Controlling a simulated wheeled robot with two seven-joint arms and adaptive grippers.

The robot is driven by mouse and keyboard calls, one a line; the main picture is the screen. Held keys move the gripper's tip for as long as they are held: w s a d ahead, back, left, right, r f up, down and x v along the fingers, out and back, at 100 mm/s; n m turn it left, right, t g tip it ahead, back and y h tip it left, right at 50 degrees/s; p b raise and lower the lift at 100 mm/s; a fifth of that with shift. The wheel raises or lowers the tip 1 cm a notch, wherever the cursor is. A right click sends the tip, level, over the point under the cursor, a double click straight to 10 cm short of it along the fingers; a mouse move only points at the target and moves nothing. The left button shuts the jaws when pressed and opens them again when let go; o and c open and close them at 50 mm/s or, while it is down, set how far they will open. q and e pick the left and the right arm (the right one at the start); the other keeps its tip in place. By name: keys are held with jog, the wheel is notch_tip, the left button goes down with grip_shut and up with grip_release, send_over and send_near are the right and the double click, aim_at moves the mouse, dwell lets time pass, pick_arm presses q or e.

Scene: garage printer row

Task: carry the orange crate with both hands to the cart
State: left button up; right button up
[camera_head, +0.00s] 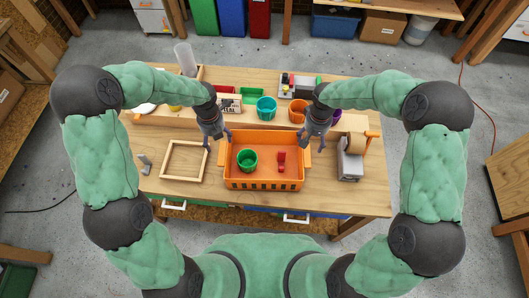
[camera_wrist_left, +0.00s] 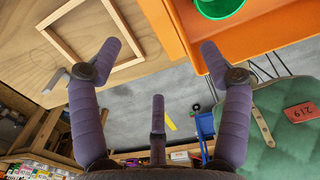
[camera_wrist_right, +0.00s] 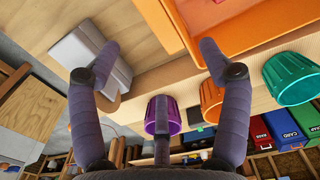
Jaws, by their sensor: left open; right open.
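The orange crate (camera_head: 263,184) sits upright on the wooden workbench. A green cup (camera_head: 247,160) and a small red object (camera_head: 281,160) are inside it. My left gripper (camera_head: 218,141) is open at the crate's left side. In the left wrist view the crate wall (camera_wrist_left: 172,32) is near one fingertip, with nothing clasped. My right gripper (camera_head: 313,144) is open at the crate's right side. In the right wrist view the crate (camera_wrist_right: 240,42) and its protruding handle (camera_wrist_right: 160,25) lie beyond the fingers. Whether any finger touches the crate is unclear. I cannot make out a cart.
A wooden frame (camera_head: 164,160) lies left of the crate. A grey device with a brown roll (camera_head: 350,163) stands to the right. Teal (camera_head: 266,108), orange (camera_head: 297,110) and purple (camera_wrist_right: 162,115) cups stand behind. Grey floor surrounds the bench.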

aim_at(221, 152)
pick_arm(q)
jog(key=shift+s, duration=0.2)
pick_arm(e)
jog(key=shift+s+r, duration=0.1)
jog(key=shift+s, duration=0.1)
pick_arm(q)
notch_tip(221, 152, down, 11)
jog(key=shift+w+r, duration=0.1)
pick_arm(e)
notch_tip(221, 152, down, 11)
jog(key=shift+r, duration=0.1)
pick_arm(q)
grip_shut()
pick_arm(e)
grip_shut()
jog(key=shift+w, duration=0.1)
